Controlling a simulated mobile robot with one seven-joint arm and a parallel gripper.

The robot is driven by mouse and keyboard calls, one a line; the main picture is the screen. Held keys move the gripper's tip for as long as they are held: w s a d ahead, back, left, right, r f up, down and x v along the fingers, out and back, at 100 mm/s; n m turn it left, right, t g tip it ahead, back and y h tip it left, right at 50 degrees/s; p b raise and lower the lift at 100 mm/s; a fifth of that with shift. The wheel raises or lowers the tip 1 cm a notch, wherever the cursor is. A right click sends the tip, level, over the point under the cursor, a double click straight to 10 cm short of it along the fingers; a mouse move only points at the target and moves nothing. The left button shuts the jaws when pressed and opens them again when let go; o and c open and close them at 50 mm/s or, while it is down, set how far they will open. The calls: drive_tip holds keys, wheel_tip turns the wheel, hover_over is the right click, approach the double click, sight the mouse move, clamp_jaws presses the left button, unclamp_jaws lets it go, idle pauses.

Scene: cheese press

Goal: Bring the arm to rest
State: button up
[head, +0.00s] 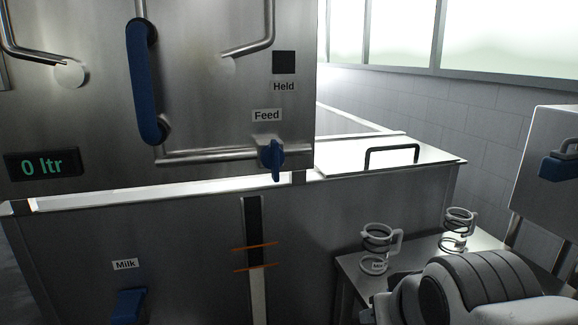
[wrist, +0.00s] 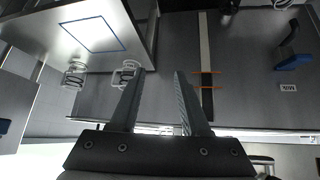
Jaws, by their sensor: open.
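My gripper (wrist: 160,76) shows in the wrist view with its two long grey fingers apart and nothing between them. The wrist view looks upside down compared with the head view. My arm (head: 480,287) shows as a white and dark grey link at the lower right of the head view, in front of the small steel table (head: 350,268). The fingers cannot be made out in the head view.
Two clear jugs, a nearer one (head: 377,248) and a farther one (head: 458,229), stand on the table close to my arm. A steel vat (head: 190,240) with a blue milk handle (head: 130,305) fills the left. A blue feed valve (head: 272,158) is above it.

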drive_tip(key=s+g+p, duration=0.1)
drive_tip(key=s+g, duration=0.1)
drive_tip(key=s, duration=0.3)
wheel_tip(320, 180, up, 23)
drive_tip(key=p, duration=2.3)
drive_tip(key=shift+w+d, duration=0.2)
drive_tip(key=shift+d, duration=0.15)
drive_tip(key=shift+f, duration=0.1)
